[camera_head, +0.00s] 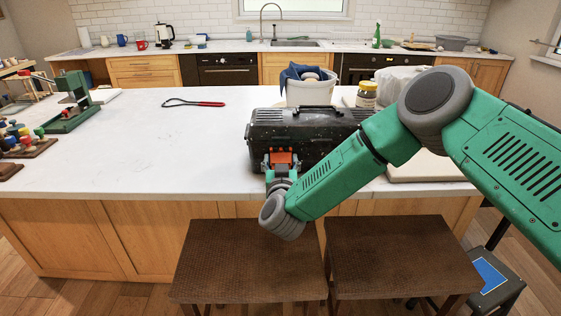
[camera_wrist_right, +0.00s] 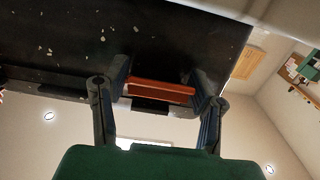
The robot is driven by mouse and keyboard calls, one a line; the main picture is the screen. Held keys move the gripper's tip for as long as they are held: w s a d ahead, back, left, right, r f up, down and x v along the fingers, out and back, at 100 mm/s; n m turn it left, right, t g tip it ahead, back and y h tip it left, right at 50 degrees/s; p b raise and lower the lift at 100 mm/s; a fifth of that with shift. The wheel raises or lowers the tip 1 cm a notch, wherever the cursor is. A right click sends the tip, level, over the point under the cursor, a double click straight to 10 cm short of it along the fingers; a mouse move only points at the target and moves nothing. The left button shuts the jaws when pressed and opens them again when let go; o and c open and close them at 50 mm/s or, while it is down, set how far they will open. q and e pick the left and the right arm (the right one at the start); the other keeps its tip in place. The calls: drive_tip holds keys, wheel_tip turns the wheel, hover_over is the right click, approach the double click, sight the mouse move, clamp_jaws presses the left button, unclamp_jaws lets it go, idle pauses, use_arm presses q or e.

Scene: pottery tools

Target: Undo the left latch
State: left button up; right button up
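A black speckled toolbox (camera_head: 305,118) with a handle on its lid stands on the white counter. Its orange left latch (camera_head: 281,157) is on the front face, and the latch also shows in the right wrist view (camera_wrist_right: 160,92). My right gripper (camera_head: 279,167) is at this latch, reaching from the front. In the right wrist view my right gripper (camera_wrist_right: 162,88) has its fingers apart, one at each end of the latch. I cannot tell whether they touch it. My right arm hides the toolbox's right front. My left gripper is not in view.
Behind the toolbox stand a white bucket (camera_head: 310,92) with a blue cloth and a jar (camera_head: 366,95). A green press (camera_head: 70,103) stands farther left. Brown stools (camera_head: 250,262) stand in front.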

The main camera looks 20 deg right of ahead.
drive_tip(key=c, duration=0.4)
drive_tip(key=g+p, duration=0.1)
drive_tip(key=p, duration=0.1)
drive_tip(key=r+g+p, duration=0.1)
drive_tip(key=p, duration=0.2)
drive_tip(key=g+y+p, duration=0.1)
drive_tip(key=g+p, duration=0.1)
drive_tip(key=shift+s+r+p, duration=0.25)
drive_tip(key=shift+r+p, duration=0.05)
drive_tip(key=shift+p, duration=0.1)
drive_tip(key=shift+c, duration=0.2)
drive_tip(key=shift+a+f+g+p, duration=0.1)
drive_tip(key=shift+f+g+p, duration=0.05)
drive_tip(key=shift+g+p, duration=0.35)
